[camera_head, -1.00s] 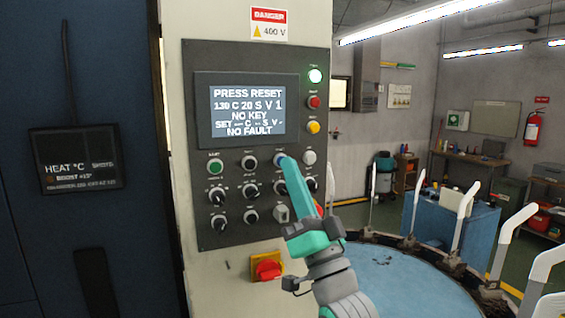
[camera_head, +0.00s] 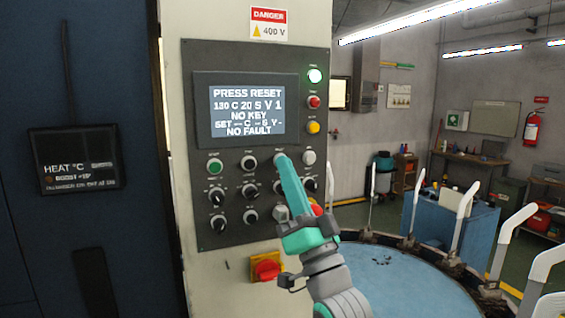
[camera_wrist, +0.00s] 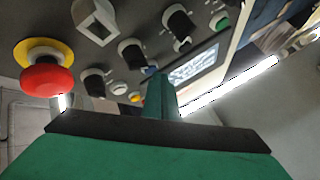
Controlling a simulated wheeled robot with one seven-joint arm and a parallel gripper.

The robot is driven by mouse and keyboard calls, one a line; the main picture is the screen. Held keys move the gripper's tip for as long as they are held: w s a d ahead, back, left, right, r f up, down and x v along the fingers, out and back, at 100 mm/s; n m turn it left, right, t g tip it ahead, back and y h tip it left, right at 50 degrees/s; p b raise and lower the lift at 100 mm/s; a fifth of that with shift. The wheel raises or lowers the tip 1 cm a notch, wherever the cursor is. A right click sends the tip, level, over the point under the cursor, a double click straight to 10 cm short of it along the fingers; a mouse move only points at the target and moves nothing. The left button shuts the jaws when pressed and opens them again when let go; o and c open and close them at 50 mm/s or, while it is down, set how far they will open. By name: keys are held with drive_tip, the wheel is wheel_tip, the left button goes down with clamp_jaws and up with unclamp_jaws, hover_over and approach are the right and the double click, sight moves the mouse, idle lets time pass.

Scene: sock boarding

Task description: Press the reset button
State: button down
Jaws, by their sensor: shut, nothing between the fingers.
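The control panel (camera_head: 237,232) stands upright on a pale column. Its screen (camera_head: 247,111) reads "PRESS RESET" at the top and "NO FAULT" at the bottom. My gripper (camera_head: 282,161) is shut and empty, with its green fingertips at the upper row of buttons. They cover the spot of the blue button in the head view. In the wrist view the blue button (camera_wrist: 150,70) shows right at the tips of my gripper (camera_wrist: 158,84). I cannot tell whether the tips touch it. Its label is hidden or too small to read.
A white button (camera_head: 309,157) sits close right of the fingertips, a black one (camera_head: 248,162) to the left. Black knobs lie below. A red emergency stop (camera_wrist: 47,78) on a yellow base is near the gripper. A blue round table (camera_head: 400,275) is at right.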

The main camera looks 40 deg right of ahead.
drive_tip(key=shift+d, duration=0.25)
drive_tip(key=shift+w+d, duration=0.1)
drive_tip(key=shift+w, duration=0.2)
idle(0.6)
drive_tip(key=shift+s+a, duration=0.3)
drive_tip(key=shift+s, duration=0.5)
drive_tip(key=s, duration=0.2)
drive_tip(key=s+a, duration=0.1)
drive_tip(key=s, duration=0.2)
drive_tip(key=shift+a, duration=0.1)
